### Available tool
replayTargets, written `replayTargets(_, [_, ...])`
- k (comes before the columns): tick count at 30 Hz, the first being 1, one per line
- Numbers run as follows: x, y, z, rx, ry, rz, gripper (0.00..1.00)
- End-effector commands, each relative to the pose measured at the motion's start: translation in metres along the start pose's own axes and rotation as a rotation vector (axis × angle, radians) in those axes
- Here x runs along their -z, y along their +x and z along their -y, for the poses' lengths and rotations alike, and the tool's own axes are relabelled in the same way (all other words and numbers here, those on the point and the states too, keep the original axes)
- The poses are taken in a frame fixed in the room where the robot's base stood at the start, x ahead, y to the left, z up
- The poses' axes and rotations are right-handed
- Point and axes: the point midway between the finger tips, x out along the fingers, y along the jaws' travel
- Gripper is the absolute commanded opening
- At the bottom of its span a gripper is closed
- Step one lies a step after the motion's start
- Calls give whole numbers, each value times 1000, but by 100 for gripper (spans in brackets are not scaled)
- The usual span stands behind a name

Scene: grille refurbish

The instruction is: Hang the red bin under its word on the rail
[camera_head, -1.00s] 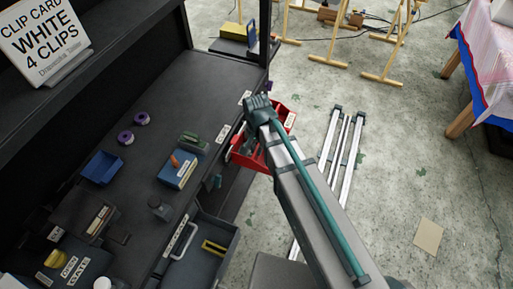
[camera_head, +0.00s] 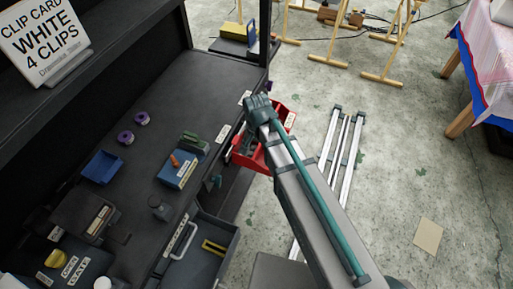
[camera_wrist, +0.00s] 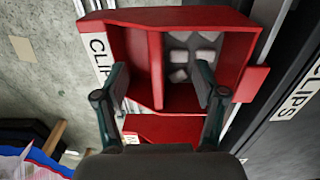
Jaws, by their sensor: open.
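The red bin (camera_head: 246,157) is at the bench's right edge in the head view, partly hidden by my arm. In the wrist view the red bin (camera_wrist: 134,47) shows a divider and several whitish pieces in one compartment. A white label reading "CLIP" is on its side. My gripper (camera_wrist: 162,86) is open, with one finger on each side of the divider, over or in the bin; I cannot tell whether the fingers touch it. The rail (camera_wrist: 268,35) runs beside the bin in the wrist view. A "CLIPS" word label (camera_wrist: 300,95) is on the dark bench edge there.
A second red part (camera_wrist: 165,128) lies close below the bin in the wrist view. A blue bin (camera_head: 102,167), a blue box (camera_head: 178,169) and purple rolls (camera_head: 126,137) sit on the bench (camera_head: 190,105). An open drawer (camera_head: 218,232) juts out at the front.

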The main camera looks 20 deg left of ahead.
Motion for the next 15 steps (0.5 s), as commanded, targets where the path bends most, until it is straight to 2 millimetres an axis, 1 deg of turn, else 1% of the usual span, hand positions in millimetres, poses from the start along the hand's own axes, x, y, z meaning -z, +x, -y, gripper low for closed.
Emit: replayTargets(15, [0,-28,0,0,0,0,71])
